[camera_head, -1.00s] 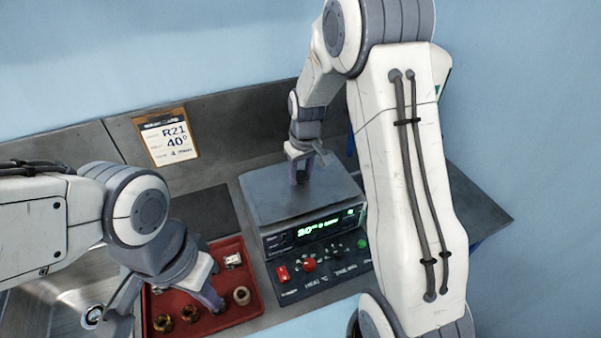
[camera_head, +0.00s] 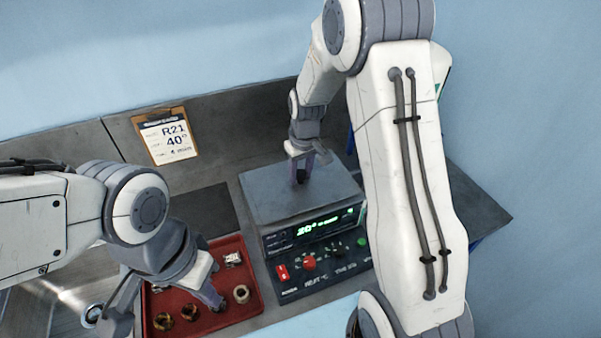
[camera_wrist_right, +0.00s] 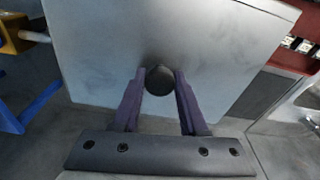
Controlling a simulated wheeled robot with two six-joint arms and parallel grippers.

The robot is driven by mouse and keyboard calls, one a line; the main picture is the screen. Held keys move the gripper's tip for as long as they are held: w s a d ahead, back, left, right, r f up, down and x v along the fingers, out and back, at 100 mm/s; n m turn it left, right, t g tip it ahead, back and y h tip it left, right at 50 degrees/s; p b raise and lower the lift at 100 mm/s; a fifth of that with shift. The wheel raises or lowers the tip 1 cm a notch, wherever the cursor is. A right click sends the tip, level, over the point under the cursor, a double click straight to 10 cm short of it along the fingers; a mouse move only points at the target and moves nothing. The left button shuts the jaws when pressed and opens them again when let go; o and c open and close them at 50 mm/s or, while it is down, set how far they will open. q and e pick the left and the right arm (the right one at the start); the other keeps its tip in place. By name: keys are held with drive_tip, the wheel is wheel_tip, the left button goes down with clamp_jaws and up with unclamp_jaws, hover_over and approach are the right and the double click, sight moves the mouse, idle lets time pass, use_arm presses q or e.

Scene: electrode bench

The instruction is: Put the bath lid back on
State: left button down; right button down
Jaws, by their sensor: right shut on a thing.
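The bath lid (camera_head: 270,200) is a flat grey metal plate lying on top of the bath unit (camera_head: 315,235), whose front has a green lit display. In the right wrist view the lid (camera_wrist_right: 110,45) fills much of the picture, with a round dark knob (camera_wrist_right: 159,80) at its middle. My right gripper (camera_head: 301,180) is over the lid, its purple fingers (camera_wrist_right: 159,85) shut on the knob. My left gripper (camera_head: 216,304) is low over the red tray, pointing down; the gap between its fingers is hard to see.
The red tray (camera_head: 160,301) holds several small metal parts. A control panel with a red switch (camera_head: 282,272) and knobs is at the unit's front. A clipboard (camera_head: 166,135) reading R21 and 40° leans at the back wall. A sink (camera_head: 75,310) is at the left.

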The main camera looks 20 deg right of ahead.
drive_tip(key=shift+f+b, duration=0.3)
drive_tip(key=shift+f, duration=0.2)
unclamp_jaws()
idle(0.4)
drive_tip(key=shift+r+p, duration=2.8)
drive_tip(key=shift+r, duration=0.8)
drive_tip(key=shift+f, duration=0.1)
